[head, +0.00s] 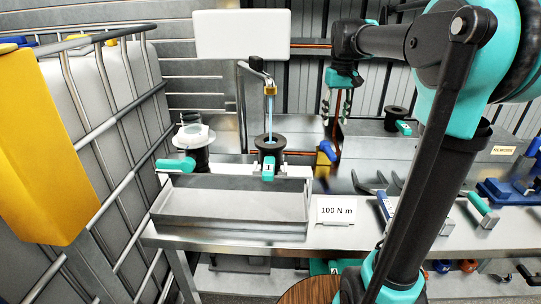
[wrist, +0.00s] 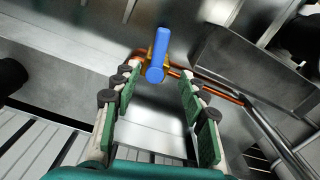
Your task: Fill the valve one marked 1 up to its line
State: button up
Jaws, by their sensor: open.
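The valve marked 1 (head: 268,166) stands behind the grey tray in the head view, with a black, open-topped body and a teal handle bearing the 1. A pale blue stream (head: 270,107) runs from the brass-tipped spout (head: 270,90) into its top. The level inside and the line cannot be made out. A blue lever (head: 328,150) on a brass body sits right of the valve. In the wrist view the blue lever (wrist: 157,58) shows between and beyond the fingertips. My gripper (wrist: 160,82) is open and empty, apart from the lever; in the head view it hangs above the lever.
A grey tray (head: 230,212) stands in front of the valve, beside a "100 N m" card (head: 336,211). Another teal-handled valve (head: 178,164) with a white top is at left. A caged white tank (head: 95,110) closes off the left side. A copper pipe (wrist: 215,92) runs by the lever.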

notch_tip(320, 180, up, 5)
send_over(330, 151)
notch_tip(330, 151, down, 17)
dwell(0.8)
grip_shut()
dwell(0.3)
